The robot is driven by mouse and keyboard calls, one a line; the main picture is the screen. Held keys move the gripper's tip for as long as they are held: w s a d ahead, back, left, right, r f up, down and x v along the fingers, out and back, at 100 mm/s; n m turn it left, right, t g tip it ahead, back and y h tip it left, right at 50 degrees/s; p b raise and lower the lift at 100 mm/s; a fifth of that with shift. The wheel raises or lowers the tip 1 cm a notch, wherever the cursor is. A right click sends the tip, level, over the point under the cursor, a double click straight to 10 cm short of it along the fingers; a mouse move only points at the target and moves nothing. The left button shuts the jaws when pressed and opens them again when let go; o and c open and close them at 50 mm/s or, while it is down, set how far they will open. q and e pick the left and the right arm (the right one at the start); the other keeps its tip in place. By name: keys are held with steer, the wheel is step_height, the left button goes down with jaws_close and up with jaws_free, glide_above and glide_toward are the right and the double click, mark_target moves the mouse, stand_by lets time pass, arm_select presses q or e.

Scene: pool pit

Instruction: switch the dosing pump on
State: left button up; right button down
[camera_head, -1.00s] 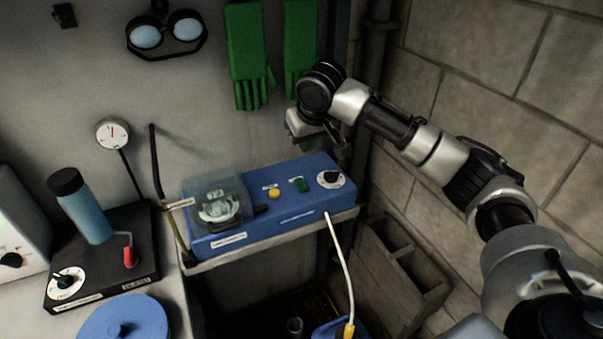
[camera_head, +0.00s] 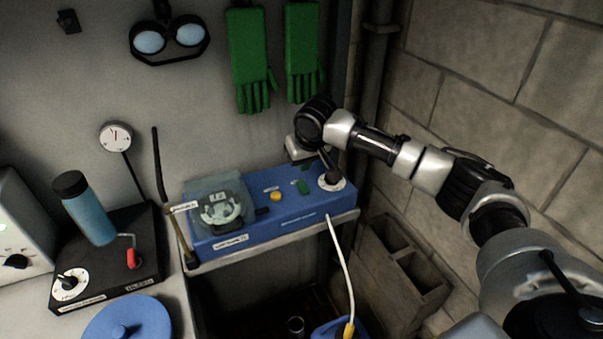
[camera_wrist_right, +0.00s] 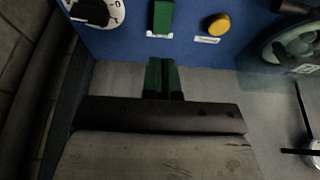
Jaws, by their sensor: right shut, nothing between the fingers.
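The blue dosing pump (camera_head: 290,215) sits on a narrow ledge against the wall. Its top carries a green switch (camera_head: 303,187), a yellow button (camera_head: 276,196), a black knob on a white dial (camera_head: 326,186) and a clear-covered pump head (camera_head: 220,210). My right gripper (camera_head: 306,167) is shut and empty, just above and behind the green switch, apart from it as far as I can tell. In the right wrist view its closed green-dark fingertips (camera_wrist_right: 163,78) point toward the green switch (camera_wrist_right: 162,18), with a gap between. My left gripper is not in view.
A white hose (camera_head: 343,265) runs down from the pump's front to a blue container (camera_head: 338,328). Green gloves (camera_head: 248,55) hang above. A black box with a blue bottle (camera_head: 88,212) stands at left. The block wall (camera_head: 500,80) is close on the right.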

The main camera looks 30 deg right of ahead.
mark_target(302, 185)
steer(key=x, duration=0.3)
steer(key=p+x, duration=0.1)
steer(key=x, duration=0.1)
steer(key=shift+s+f, duration=0.25)
steer(key=shift+f, duration=0.15)
steer(key=shift+f+p, duration=0.2)
steer(key=shift+p, duration=0.15)
steer(key=shift+s+a+r+p, duration=0.1)
steer(key=shift+s+p, duration=0.6)
steer(key=shift+p, duration=0.4)
steer(key=shift+r, duration=0.1)
